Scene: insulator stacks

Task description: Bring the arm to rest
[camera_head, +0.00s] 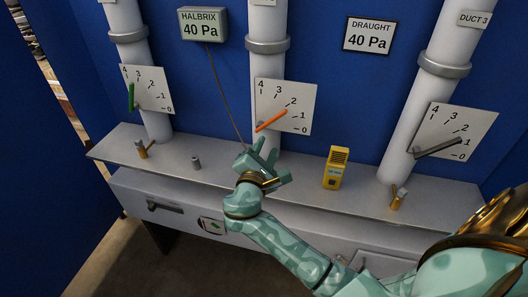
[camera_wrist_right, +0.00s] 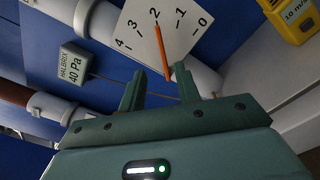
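My right gripper (camera_head: 264,152) is in front of the middle duct, below its dial plate (camera_head: 298,96). Its two fingers stand apart with nothing between them, as the right wrist view (camera_wrist_right: 160,85) shows. The orange handle (camera_head: 271,120) on that plate points near 2. In the right wrist view the orange handle (camera_wrist_right: 161,50) lies just beyond the fingertips, apart from them as far as I can tell. My right arm reaches in from the lower right. My left gripper is not in view.
A grey shelf (camera_head: 300,185) runs below the ducts. A yellow meter (camera_head: 336,168) stands on it, right of my gripper. The left dial has a green handle (camera_head: 131,97), the right a grey one (camera_head: 438,147). A cable hangs from the HALBRIX box (camera_head: 203,24) behind my gripper.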

